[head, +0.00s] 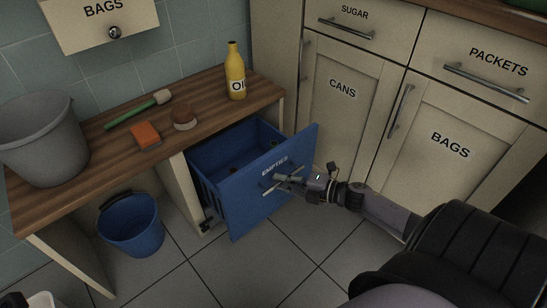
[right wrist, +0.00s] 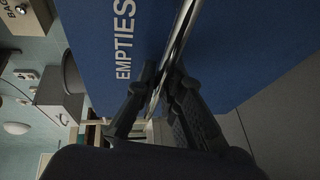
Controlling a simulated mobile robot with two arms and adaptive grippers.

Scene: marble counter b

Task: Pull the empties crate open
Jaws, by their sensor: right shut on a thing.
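The empties crate is a blue pull-out bin whose front panel (head: 245,203) is labelled EMPTIES. It stands partly out from under the wooden counter, and its open top shows its inside. My right gripper (head: 288,181) is at the front panel, shut on the crate's metal bar handle. In the right wrist view the handle (right wrist: 181,32) runs between the two dark fingers (right wrist: 160,103), close in front of the blue panel. My left gripper is not in view.
A blue bucket (head: 131,226) stands on the tiled floor left of the crate. On the counter (head: 110,163) are a grey bucket (head: 42,140), a yellow oil bottle (head: 236,72), an orange sponge (head: 145,136) and brushes. Closed cupboards (head: 345,115) stand at right. Floor in front is clear.

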